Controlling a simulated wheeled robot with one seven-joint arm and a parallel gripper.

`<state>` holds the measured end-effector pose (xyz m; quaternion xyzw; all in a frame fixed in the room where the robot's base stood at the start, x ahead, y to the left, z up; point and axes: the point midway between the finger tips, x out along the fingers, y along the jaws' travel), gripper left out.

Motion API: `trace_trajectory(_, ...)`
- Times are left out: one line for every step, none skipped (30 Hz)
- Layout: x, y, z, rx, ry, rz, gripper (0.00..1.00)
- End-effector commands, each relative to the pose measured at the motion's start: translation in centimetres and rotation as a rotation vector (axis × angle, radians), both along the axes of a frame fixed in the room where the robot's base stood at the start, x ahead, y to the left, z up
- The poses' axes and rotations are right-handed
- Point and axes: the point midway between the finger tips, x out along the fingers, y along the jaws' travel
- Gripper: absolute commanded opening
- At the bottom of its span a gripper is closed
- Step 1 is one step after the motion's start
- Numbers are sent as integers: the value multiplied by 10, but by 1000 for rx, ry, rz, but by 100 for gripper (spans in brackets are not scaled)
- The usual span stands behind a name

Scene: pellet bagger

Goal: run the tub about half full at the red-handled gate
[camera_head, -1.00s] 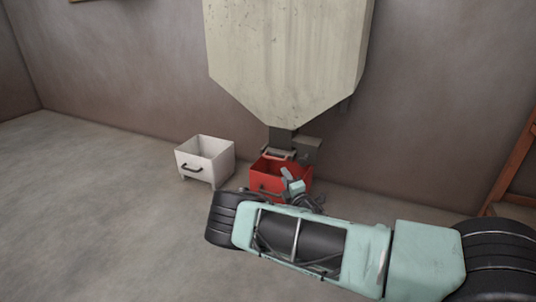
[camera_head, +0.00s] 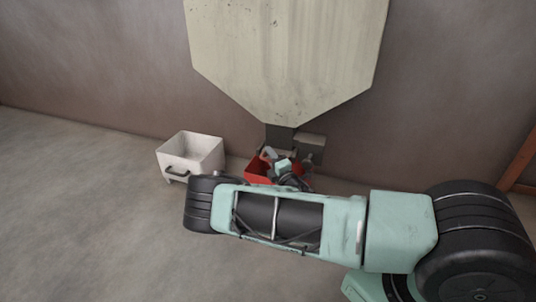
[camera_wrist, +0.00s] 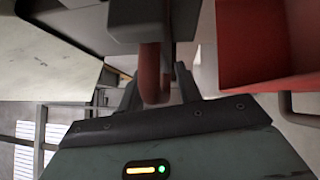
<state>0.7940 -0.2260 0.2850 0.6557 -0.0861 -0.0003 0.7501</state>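The red tub (camera_head: 258,174) stands on the floor under the hopper outlet, partly hidden by my arm. Its red wall (camera_wrist: 265,60) fills the upper right of the wrist view. The dull red gate handle (camera_wrist: 155,75) hangs below a grey housing (camera_wrist: 150,20) in the wrist view. My gripper (camera_wrist: 158,85) has one finger on each side of this handle, with narrow gaps showing, so it looks open around it. In the head view, my gripper (camera_head: 280,162) is at the outlet, over the tub. The tub's inside and any pellets are hidden.
The pale hopper (camera_head: 290,60) hangs against the wall above the tub. A white tub (camera_head: 190,152) with a dark handle stands on the floor to the left. Open floor (camera_head: 80,210) lies at left. A brown wooden frame (camera_head: 521,155) shows at the right edge.

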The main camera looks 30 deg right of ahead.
Motion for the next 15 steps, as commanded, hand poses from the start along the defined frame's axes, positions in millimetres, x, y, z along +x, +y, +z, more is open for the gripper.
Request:
trace_trajectory(0, 0, 0, 0, 0, 0, 34)
trace_trajectory(0, 0, 0, 0, 0, 0, 34)
trace_trajectory(0, 0, 0, 0, 0, 0, 34)
trace_trajectory(0, 0, 0, 0, 0, 0, 34)
trace_trajectory(0, 0, 0, 0, 0, 0, 34)
trace_trajectory(0, 0, 0, 0, 0, 0, 34)
trace_trajectory(0, 0, 0, 0, 0, 0, 32)
trace_trajectory(0, 0, 0, 0, 0, 0, 23)
trace_trajectory(0, 0, 0, 0, 0, 0, 12)
trace_trajectory(0, 0, 0, 0, 0, 0, 4)
trace_trajectory(0, 0, 0, 0, -1, 0, 0)
trace_trajectory(0, 0, 0, 0, -1, 0, 0)
trace_trajectory(0, 0, 1, 0, -1, 0, 0)
trace_trajectory(0, 0, 1, 0, -2, 0, 0)
trace_trajectory(0, 0, 1, 0, -2, 0, 0)
